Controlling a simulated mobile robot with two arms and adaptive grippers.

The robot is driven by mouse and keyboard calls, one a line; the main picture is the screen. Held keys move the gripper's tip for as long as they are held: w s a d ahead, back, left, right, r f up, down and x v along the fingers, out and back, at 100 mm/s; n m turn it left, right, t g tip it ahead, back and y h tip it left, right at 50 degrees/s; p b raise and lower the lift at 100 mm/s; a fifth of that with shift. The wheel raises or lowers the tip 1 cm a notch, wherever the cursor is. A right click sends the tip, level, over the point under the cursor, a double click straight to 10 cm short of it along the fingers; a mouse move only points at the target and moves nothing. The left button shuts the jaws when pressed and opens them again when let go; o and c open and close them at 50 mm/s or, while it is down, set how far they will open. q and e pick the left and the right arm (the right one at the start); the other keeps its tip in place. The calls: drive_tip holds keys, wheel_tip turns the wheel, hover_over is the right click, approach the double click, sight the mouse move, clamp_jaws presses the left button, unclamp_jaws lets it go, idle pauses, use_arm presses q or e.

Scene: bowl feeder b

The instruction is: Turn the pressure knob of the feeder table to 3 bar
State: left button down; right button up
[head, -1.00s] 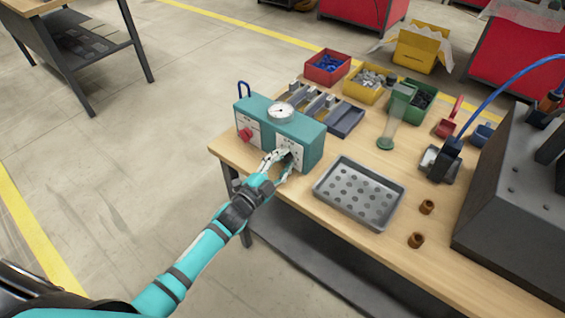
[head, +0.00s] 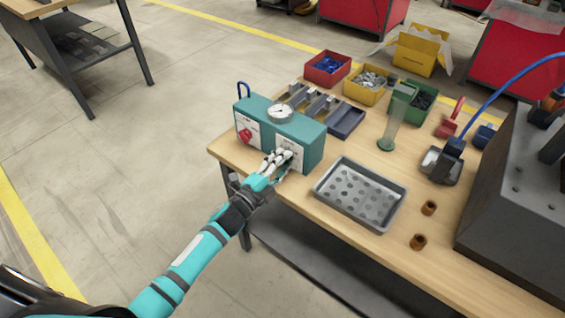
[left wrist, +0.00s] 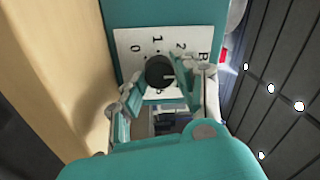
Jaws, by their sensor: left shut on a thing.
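The teal feeder control box (head: 312,150) stands at the table's near left corner, with a round white pressure gauge (head: 281,113) on top. The gauge needle is too small to read. My left gripper (head: 282,160) is at the right part of its front face and hides the knob in the head view. In the left wrist view the black pressure knob (left wrist: 157,70) sits between the fingers of the left gripper (left wrist: 160,78), which is shut on it. The scale shows 0, 1 and 2; a finger covers part of it. A light mark on the knob points roughly right. My right gripper is not in view.
A red switch (head: 244,136) is on the box's left front. A grey perforated tray (head: 333,205) lies to the right, with two brown cylinders beyond it. Red (head: 327,80), yellow (head: 368,98) and green bins stand behind. Floor in front of the table is clear.

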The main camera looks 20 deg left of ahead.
use_arm(q)
drive_tip(key=shift+f, duration=0.1)
drive_tip(key=c, duration=1)
unclamp_jaws()
drive_tip(key=shift+o, duration=0.2)
drive_tip(key=v, duration=1.2)
drive_tip(key=s+a+f+n+g+y, duration=0.1)
drive_tip(key=s+f+n+g+y, duration=0.2)
drive_tip(key=f, duration=0.7)
drive_tip(key=s+a+f+n+g+y, duration=0.15)
drive_tip(key=s+f+n, duration=0.3)
drive_tip(key=f, duration=0.65)
drive_tip(key=s+a+f+n+g+y, duration=0.1)
drive_tip(key=s+a+f+n+g, duration=0.3)
drive_tip(key=f, duration=0.6)
drive_tip(key=s+d+f+n+g, duration=0.1)
drive_tip(key=s+f+g, duration=0.1)
drive_tip(key=s+f, duration=0.3)
drive_tip(key=s+d+f+n+g, duration=0.1)
drive_tip(key=s+f, duration=0.4)
drive_tip(key=s, duration=0.9)
drive_tip(key=s+d+f+n+g, duration=0.2)
drive_tip(key=s+f+g, duration=0.3)
drive_tip(key=s, duration=0.4)
drive_tip(key=shift+s+n+y+p, duration=0.2)
drive_tip(key=shift+n+y+p, duration=0.25)
drive_tip(key=shift+n, duration=0.1)
